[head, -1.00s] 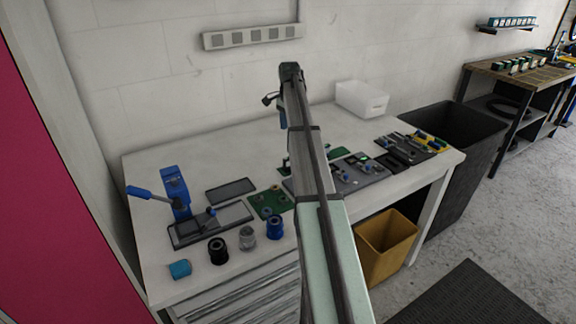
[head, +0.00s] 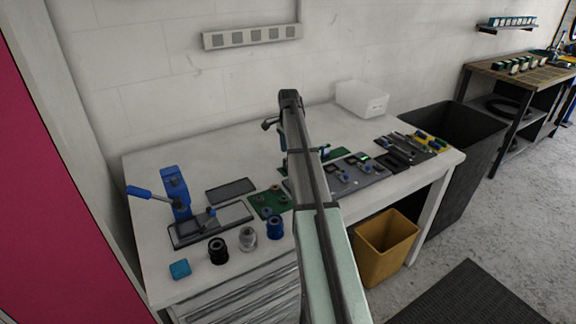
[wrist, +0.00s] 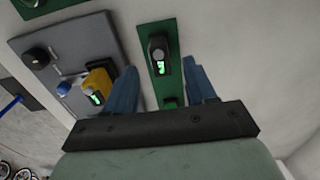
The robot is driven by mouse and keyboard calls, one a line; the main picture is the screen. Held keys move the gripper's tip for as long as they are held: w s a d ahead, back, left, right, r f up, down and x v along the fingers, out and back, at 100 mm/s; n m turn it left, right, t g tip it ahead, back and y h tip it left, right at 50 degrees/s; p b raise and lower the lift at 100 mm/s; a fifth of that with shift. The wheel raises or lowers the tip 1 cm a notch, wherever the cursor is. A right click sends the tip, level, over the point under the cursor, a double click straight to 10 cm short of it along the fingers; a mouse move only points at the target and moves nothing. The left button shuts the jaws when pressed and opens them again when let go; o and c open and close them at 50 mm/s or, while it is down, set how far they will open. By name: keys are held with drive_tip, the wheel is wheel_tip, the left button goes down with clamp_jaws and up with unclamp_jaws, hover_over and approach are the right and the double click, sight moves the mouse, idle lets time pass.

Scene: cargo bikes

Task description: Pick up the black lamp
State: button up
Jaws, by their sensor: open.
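A small black upright device with a lit green display, which looks like the black lamp (wrist: 158,48), stands on a green board (wrist: 150,28) in the wrist view. My gripper (wrist: 161,70) is open, with its blue fingers on either side of the line to the lamp. I cannot tell whether the fingertips are level with it, and no contact shows. In the head view my gripper (head: 283,158) points down over the green board (head: 338,154), and my arm hides the lamp.
A grey panel (wrist: 60,48) with a yellow device (wrist: 99,82) and a black knob (wrist: 37,58) lies close left of the board in the wrist view. The white bench (head: 235,150) also holds a blue press (head: 174,188) and a white box (head: 361,99). The bench's back left is clear.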

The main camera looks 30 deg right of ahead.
drive_tip(key=shift+a+f, duration=0.1)
drive_tip(key=shift+f, duration=2.5)
clamp_jaws()
